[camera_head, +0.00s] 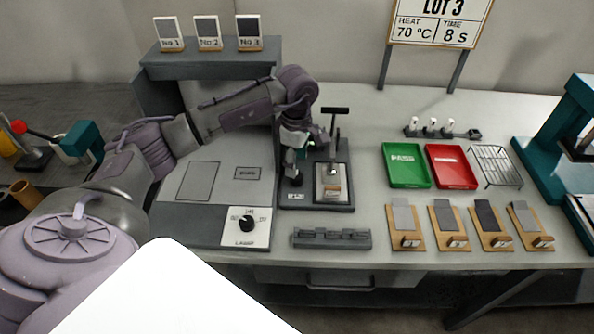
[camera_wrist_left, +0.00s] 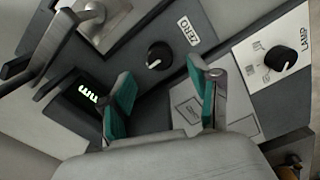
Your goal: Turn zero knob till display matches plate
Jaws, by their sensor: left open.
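The zero knob (camera_wrist_left: 159,55) is black with a pale pointer mark, beside a white ZERO label (camera_wrist_left: 187,30) in the left wrist view. My left gripper (camera_wrist_left: 159,70) is open, its teal fingertips pointing toward the knob with a visible gap. I cannot tell its height above the knob. In the head view my left gripper (camera_head: 294,162) hangs over the left side of the dark gauge base (camera_head: 316,204). The lit display (camera_wrist_left: 88,94) shows pale green digits, partly cut off and unreadable to me. A pale plate (camera_head: 331,171) lies on the gauge; its marking is unreadable.
A lamp knob panel (camera_head: 247,227) is at front left, also in the wrist view (camera_wrist_left: 275,55). The gauge's lever (camera_head: 334,118) stands close right of my gripper. Green (camera_head: 406,165) and red (camera_head: 451,166) trays, a wire rack (camera_head: 495,166) and several sample boards (camera_head: 444,222) lie further right.

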